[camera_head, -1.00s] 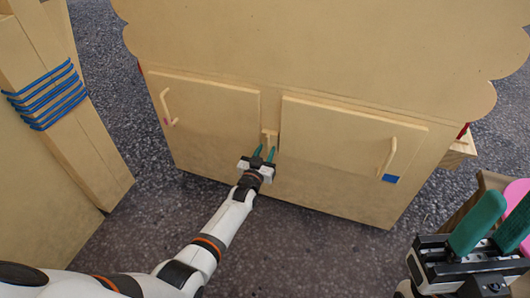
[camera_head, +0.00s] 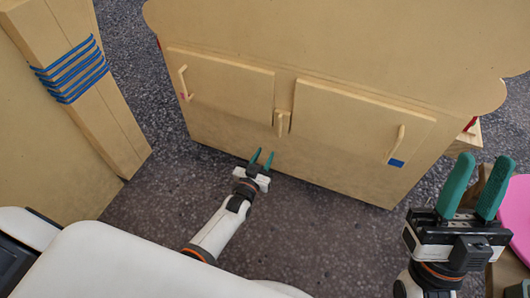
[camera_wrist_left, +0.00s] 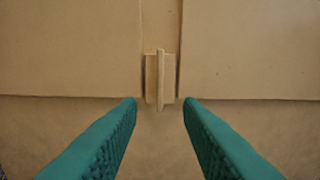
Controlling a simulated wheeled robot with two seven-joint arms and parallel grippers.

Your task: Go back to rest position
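My left gripper (camera_head: 262,158) is in front of the wooden cabinet (camera_head: 225,122), below the small wooden latch (camera_head: 281,122) between its two doors. Its green fingers are apart and empty, and they also show in the left wrist view (camera_wrist_left: 160,103), with the latch (camera_wrist_left: 160,78) beyond them and apart from them. My right gripper (camera_head: 472,188) is at the right of the head view. Its green fingers point up, stand apart and hold nothing.
The left door (camera_head: 225,85) and right door (camera_head: 350,118) look shut. A wooden post with blue cord (camera_head: 72,72) stands at the left. A pink round thing (camera_head: 517,215) is at the right edge beside my right gripper. Grey floor (camera_head: 310,235) lies clear before the cabinet.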

